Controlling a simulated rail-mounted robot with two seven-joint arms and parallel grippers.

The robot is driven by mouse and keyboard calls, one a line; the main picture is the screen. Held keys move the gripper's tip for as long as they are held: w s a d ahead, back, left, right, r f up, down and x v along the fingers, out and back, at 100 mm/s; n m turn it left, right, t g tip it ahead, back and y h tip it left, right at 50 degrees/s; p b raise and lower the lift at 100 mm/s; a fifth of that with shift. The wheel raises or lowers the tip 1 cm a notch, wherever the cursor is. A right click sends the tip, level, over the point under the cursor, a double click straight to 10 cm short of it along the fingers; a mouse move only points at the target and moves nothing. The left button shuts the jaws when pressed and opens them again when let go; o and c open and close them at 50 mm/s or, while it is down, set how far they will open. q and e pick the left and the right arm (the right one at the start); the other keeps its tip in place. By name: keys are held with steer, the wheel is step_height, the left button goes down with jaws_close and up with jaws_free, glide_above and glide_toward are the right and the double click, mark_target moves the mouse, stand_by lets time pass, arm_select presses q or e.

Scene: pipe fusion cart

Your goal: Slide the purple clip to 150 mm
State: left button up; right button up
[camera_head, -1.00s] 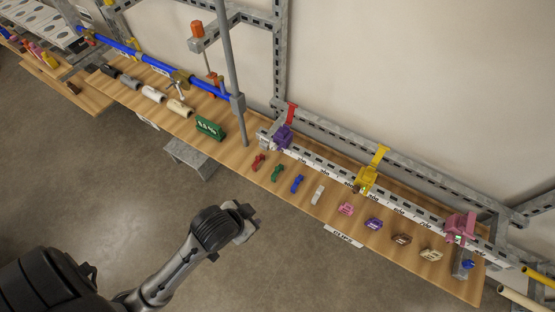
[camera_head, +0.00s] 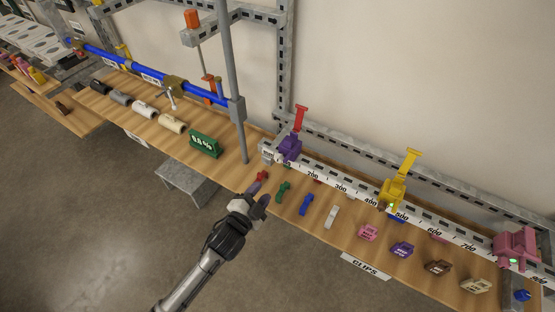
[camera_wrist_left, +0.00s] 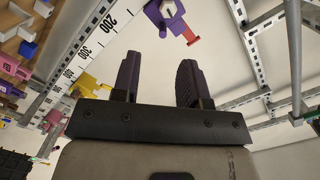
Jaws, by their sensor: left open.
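The purple clip (camera_head: 290,148), with a red lever (camera_head: 300,118) standing up, sits on the marked rail (camera_head: 328,180) near its left end, left of the 200 mark. It also shows at the top of the left wrist view (camera_wrist_left: 170,20), beyond the fingers. The clip's exact reading is too small to tell. My right gripper is not in view.
A yellow clip (camera_head: 393,194) and a pink clip (camera_head: 516,246) sit farther right on the rail. Several small loose clips, one of them purple (camera_head: 402,250), lie on the wooden table in front. A grey vertical post (camera_head: 230,70) and a green box (camera_head: 205,144) stand left.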

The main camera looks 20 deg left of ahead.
mark_target(286, 158)
arm_select(q)
steer(key=shift+m+t+h, duration=0.4)
steer(key=shift+m+h, duration=0.1)
steer(key=shift+m, duration=0.4)
steer(key=w+d, duration=0.1)
steer(key=w, duration=0.3)
steer(key=w+r+b, duration=0.1)
steer(key=w, duration=0.4)
steer(key=w+d, duration=0.1)
steer(key=w, duration=0.3)
steer(key=shift+w+d+r+b, duration=0.25)
steer(key=shift+w+d+b, duration=0.1)
jaws_close()
